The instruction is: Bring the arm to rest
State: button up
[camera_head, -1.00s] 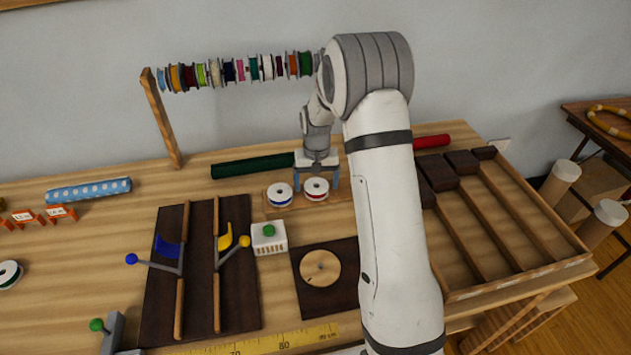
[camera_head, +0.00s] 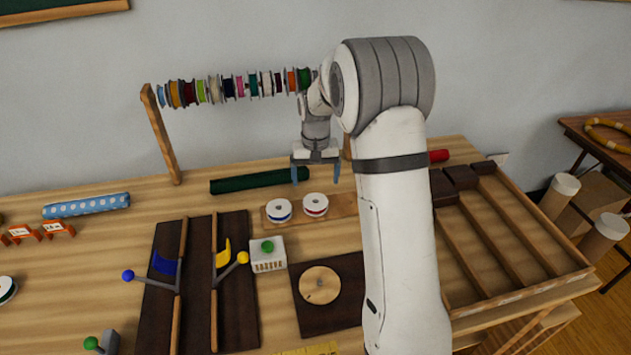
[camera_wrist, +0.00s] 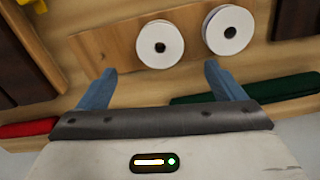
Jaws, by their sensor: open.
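My gripper (camera_head: 316,174) is open and empty, raised above the table behind two ribbon spools. Its blue fingers also show in the wrist view (camera_wrist: 168,85), apart, with nothing between them. One spool with a blue edge (camera_head: 279,210) and one with a red edge (camera_head: 316,204) lie flat side by side on a small wooden board (camera_head: 345,203). In the wrist view the white tops of the two spools (camera_wrist: 160,44) (camera_wrist: 228,29) lie beyond the fingertips. My arm covers part of the table to the right of the board.
A rod of colourful spools (camera_head: 240,86) hangs behind, near my gripper. A dark green roll (camera_head: 250,181) lies behind the board. A white box with a green button (camera_head: 268,257), a dark board with a round disc (camera_head: 319,285) and a divided tray (camera_head: 520,293) stand nearer.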

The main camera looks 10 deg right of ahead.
dwell(0.4)
jog(key=s+r+t, duration=0.1)
jog(key=s+r, duration=0.3)
jog(key=s, duration=0.3)
jog(key=s+r+n, duration=0.1)
jog(key=s+r, duration=0.3)
jog(key=s, duration=0.3)
jog(key=s+r+t, duration=0.1)
jog(key=s+r, duration=0.3)
jog(key=s, duration=1.3)
jog(key=shift+f+n+t, duration=0.25)
jog(key=shift+n+t, duration=0.05)
